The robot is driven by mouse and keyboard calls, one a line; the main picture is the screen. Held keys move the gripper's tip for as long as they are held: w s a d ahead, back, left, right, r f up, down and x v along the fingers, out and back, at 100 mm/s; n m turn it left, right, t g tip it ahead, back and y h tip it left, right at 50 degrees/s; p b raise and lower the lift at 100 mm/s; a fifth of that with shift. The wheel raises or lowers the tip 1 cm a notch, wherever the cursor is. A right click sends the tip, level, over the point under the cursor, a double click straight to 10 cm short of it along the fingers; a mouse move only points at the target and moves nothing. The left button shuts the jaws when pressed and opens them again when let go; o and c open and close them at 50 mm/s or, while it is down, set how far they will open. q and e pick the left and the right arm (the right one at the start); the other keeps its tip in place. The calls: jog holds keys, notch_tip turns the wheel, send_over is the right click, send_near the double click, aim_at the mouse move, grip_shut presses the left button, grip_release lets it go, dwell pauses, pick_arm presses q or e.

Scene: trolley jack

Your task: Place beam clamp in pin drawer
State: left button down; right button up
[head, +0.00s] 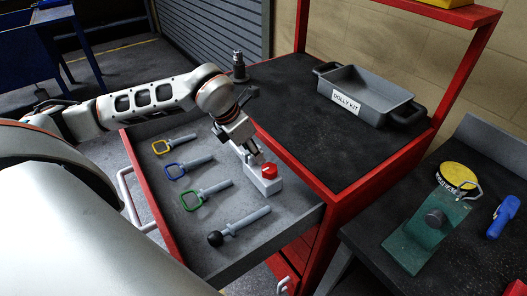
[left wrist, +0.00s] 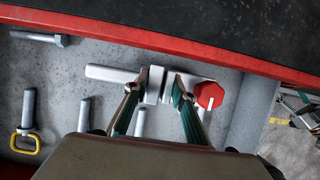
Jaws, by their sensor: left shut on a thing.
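The beam clamp (head: 264,185) is a light grey piece with a red knob. It is at the right rear of the open pin drawer (head: 160,215), beside the cart's red edge. I cannot tell whether it touches the drawer floor. My left gripper (head: 256,160) reaches down from above and is shut on the clamp. In the left wrist view the two fingers of the left gripper (left wrist: 158,100) close around the middle of the clamp (left wrist: 115,75), with the red knob to their right. My right gripper is not in view.
Several pins with yellow, blue and green (head: 192,201) handles and a black-knobbed pin (head: 240,223) lie in the drawer. The cart top (head: 290,110) holds a grey dolly kit tray (head: 372,95). A dark table (head: 375,235) on the right bears a green stand.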

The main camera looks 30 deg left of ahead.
pick_arm(q)
jog(key=shift+w+d+f, duration=0.25)
jog(key=shift+w+f, duration=0.15)
jog(key=shift+w, duration=0.2)
jog(key=shift+w+d+f, duration=0.2)
jog(key=shift+w+f, duration=0.2)
jog(key=shift+w, duration=0.15)
jog(key=shift+w+d+f, duration=0.25)
jog(key=shift+w+f, duration=0.15)
jog(key=shift+w, duration=0.2)
jog(key=c, duration=1.7)
grip_release()
jog(key=shift+s+f, duration=0.1)
jog(key=shift+f, duration=0.1)
jog(key=shift+r, duration=0.1)
jog(key=v, duration=1)
jog(key=shift+s+r, duration=0.2)
jog(key=shift+r, duration=0.15)
jog(key=shift+s+a+r, duration=0.15)
jog(key=shift+s+r, duration=0.1)
jog(key=shift+r, duration=0.35)
